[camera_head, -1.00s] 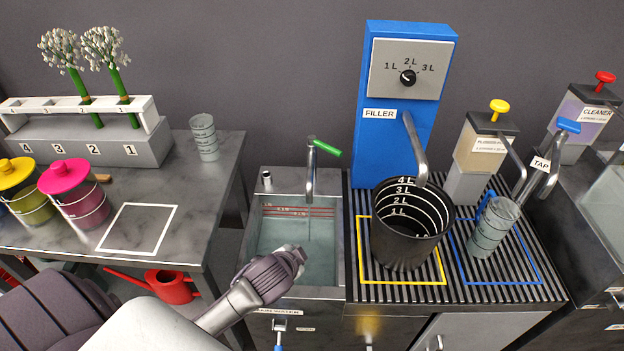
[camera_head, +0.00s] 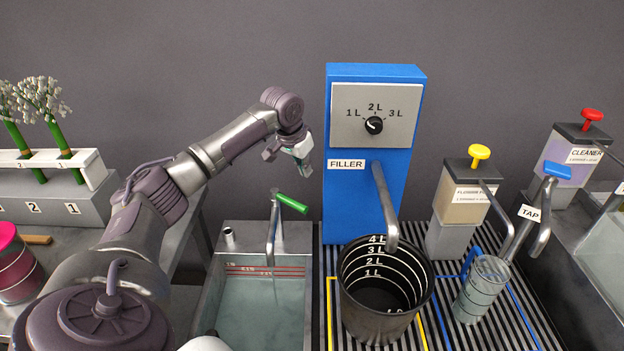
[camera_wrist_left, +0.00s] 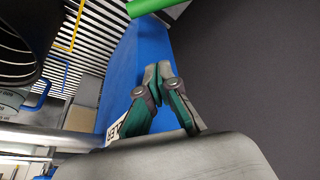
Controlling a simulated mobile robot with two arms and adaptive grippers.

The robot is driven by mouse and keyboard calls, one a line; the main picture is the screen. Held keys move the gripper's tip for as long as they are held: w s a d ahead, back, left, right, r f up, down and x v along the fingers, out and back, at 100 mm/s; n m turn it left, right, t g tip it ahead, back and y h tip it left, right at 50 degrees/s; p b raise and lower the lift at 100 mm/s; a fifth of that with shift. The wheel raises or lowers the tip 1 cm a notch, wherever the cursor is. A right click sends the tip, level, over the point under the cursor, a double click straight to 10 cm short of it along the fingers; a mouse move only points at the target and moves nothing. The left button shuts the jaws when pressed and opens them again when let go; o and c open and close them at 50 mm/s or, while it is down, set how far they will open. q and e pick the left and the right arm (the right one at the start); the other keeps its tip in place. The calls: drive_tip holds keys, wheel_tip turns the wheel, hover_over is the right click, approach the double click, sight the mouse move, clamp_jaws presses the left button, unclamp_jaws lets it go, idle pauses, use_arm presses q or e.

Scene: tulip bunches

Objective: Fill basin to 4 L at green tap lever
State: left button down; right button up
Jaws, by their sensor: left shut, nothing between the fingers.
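The green tap lever (camera_head: 292,203) sits on top of a metal tap (camera_head: 273,235) at the back of the basin (camera_head: 309,262); it points right and slightly down. The basin holds clear water (camera_head: 258,310). Red level lines (camera_head: 265,271) mark its back wall just above the water; their labels are too small to read surely. My left gripper (camera_head: 303,165) is shut and empty, raised above the lever and left of the blue filler. In the left wrist view its fingertips (camera_wrist_left: 158,72) meet, and the green lever (camera_wrist_left: 150,5) shows at the top edge, apart from them. My right gripper is not in view.
The blue filler (camera_head: 412,150) stands right of the basin, its spout over a black bucket (camera_head: 385,320) on a slatted rack. A clear measuring cup (camera_head: 482,290), dispensers and another tap stand further right. A table with a flower rack (camera_head: 45,207) is at left.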

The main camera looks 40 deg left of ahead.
sight(292, 203)
use_arm(q)
wheel_tip(292, 203, down, 9)
drive_tip(key=s, duration=0.1)
drive_tip(key=shift+p, duration=0.35)
idle(0.5)
